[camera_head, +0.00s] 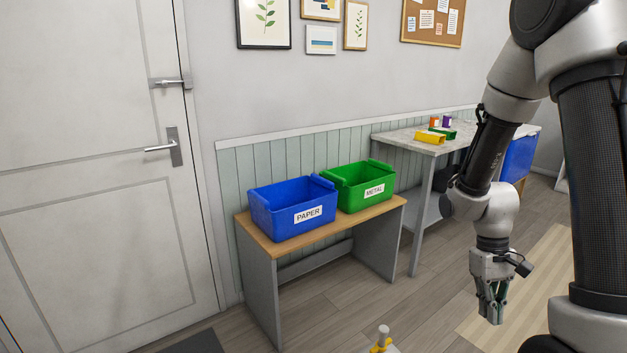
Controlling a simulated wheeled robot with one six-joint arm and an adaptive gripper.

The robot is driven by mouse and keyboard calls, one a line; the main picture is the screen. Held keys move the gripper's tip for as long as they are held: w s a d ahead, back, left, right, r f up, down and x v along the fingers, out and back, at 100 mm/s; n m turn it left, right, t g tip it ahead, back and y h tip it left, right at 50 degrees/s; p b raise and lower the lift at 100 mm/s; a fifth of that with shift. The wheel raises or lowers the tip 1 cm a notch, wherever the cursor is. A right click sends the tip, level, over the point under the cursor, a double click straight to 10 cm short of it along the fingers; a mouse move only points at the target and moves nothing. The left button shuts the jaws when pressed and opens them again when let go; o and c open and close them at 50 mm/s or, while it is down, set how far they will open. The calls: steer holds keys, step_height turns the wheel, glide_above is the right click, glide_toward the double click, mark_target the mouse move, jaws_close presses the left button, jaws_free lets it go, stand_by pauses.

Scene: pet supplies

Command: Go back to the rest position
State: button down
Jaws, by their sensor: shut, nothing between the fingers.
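My gripper (493,308) hangs at the right of the head camera view, pointing down over the wood floor. It is shut and empty, apart from any object. My arm comes down to it from the upper right and covers part of the far table. A blue bin labelled PAPER (285,221) and a green bin labelled METAL (372,195) stand side by side on a low wooden bench (283,247), left of my gripper. The insides of both bins are mostly hidden.
A grey-topped table (400,138) behind carries a yellow item (430,137), a green item (447,133) and small containers (447,122). A grey and yellow object (381,340) shows at the bottom edge. A closed door (85,230) is at left. Floor between bench and gripper is clear.

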steer(key=s+a+r+t, duration=0.1)
steer(key=s+r+t, duration=0.3)
steer(key=r, duration=0.9)
steer(key=s+a+r+m+t, duration=0.1)
steer(key=s+r+t, duration=0.3)
steer(key=r, duration=0.8)
steer(key=shift+s+a+r+y, duration=0.15)
steer(key=shift+s+r+y, duration=0.2)
steer(key=shift+s, duration=0.35)
